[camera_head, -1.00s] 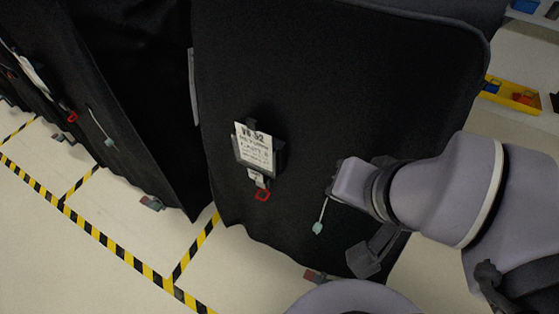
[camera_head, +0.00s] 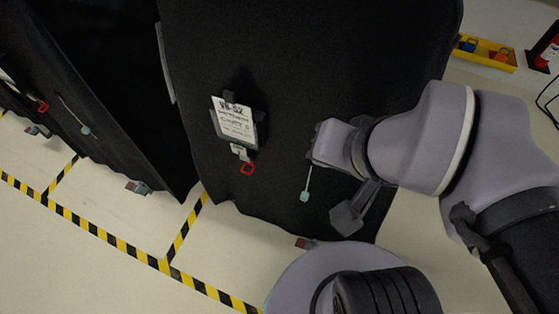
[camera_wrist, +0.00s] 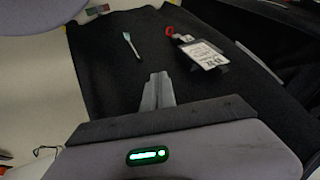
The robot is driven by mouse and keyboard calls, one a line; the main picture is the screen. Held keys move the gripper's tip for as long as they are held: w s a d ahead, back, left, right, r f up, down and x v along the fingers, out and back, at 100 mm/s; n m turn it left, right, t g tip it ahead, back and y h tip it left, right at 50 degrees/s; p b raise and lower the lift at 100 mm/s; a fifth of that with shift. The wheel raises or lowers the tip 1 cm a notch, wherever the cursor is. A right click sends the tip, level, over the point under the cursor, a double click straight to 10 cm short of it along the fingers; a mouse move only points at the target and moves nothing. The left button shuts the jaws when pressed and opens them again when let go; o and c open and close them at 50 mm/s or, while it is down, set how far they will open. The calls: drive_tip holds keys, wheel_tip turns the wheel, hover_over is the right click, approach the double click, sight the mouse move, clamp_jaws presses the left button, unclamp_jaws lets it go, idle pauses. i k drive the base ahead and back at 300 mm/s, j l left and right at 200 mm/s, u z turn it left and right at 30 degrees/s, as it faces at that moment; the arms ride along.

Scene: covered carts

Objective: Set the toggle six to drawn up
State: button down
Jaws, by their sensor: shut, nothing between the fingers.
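A pale teal toggle (camera_head: 305,196) hangs on a short light cord down the front of a black covered cart (camera_head: 285,60). It also shows in the wrist view (camera_wrist: 126,36), beyond the fingers and slightly left of them. No number on it is readable. My gripper (camera_wrist: 155,78) is shut and empty, its fingers together and apart from the toggle. In the head view, my wrist hides the fingers and stands in front of the cover, above and right of the toggle.
A white label card (camera_head: 234,120) with a red loop (camera_head: 248,169) hangs left of the toggle. Another covered cart (camera_head: 115,80) stands at left with its own cord and toggle (camera_head: 85,130). Yellow-black tape (camera_head: 185,235) marks the floor. A yellow bin (camera_head: 487,52) lies at the upper right.

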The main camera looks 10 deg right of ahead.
sight(304, 197)
drive_tip(key=k+j+z, duration=0.2)
drive_tip(key=k+j, duration=0.45)
drive_tip(key=j, duration=0.25)
drive_tip(key=k+j+z, duration=0.2)
drive_tip(key=k+j, duration=0.5)
drive_tip(key=i+l, duration=0.1)
drive_tip(key=i, duration=0.7)
